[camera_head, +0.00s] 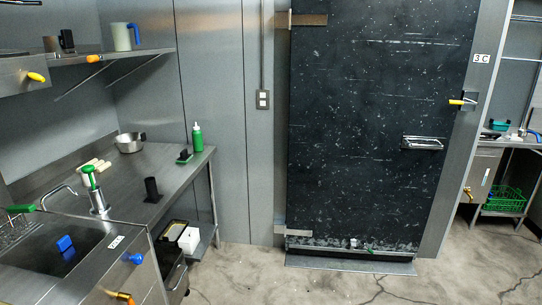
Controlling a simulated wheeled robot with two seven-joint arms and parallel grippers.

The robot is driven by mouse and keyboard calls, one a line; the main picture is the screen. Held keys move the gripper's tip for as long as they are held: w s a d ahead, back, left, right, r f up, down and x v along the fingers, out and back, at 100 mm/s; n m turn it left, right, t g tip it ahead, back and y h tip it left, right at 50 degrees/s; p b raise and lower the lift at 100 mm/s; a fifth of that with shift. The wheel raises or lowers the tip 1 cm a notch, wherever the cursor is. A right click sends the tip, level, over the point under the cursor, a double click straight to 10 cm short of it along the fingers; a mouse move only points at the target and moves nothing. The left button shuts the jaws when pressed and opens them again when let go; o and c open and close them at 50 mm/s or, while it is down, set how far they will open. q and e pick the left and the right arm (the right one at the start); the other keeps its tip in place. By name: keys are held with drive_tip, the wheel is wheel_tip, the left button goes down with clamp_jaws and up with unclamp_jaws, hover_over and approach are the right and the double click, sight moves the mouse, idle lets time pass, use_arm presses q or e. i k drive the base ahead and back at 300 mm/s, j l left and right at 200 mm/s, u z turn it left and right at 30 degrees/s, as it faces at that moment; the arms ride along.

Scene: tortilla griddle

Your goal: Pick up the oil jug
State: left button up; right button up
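A pale jug with a blue handle (121,37) stands upright on the wall shelf at the upper left. It is the only clearly jug-shaped thing in view, but I cannot tell what it holds. A green bottle with a pale narrow tip (197,138) stands upright at the far right end of the steel counter. Neither of my grippers is in view, and nothing is seen touching the jug or the bottle.
The steel wall shelf (150,52) also holds dark cups. A dark door (380,120) stands ahead. The concrete floor (260,275) is mostly open.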

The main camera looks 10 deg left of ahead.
sight(121, 35)
drive_tip(key=i+u, duration=0.2)
drive_tip(key=i, duration=0.2)
drive_tip(key=i+l+u, duration=0.15)
drive_tip(key=i, duration=0.3)
drive_tip(key=i+l+u, duration=0.2)
drive_tip(key=i, duration=0.2)
drive_tip(key=i+l+u, duration=0.15)
drive_tip(key=i+l, duration=0.15)
drive_tip(key=i, duration=0.1)
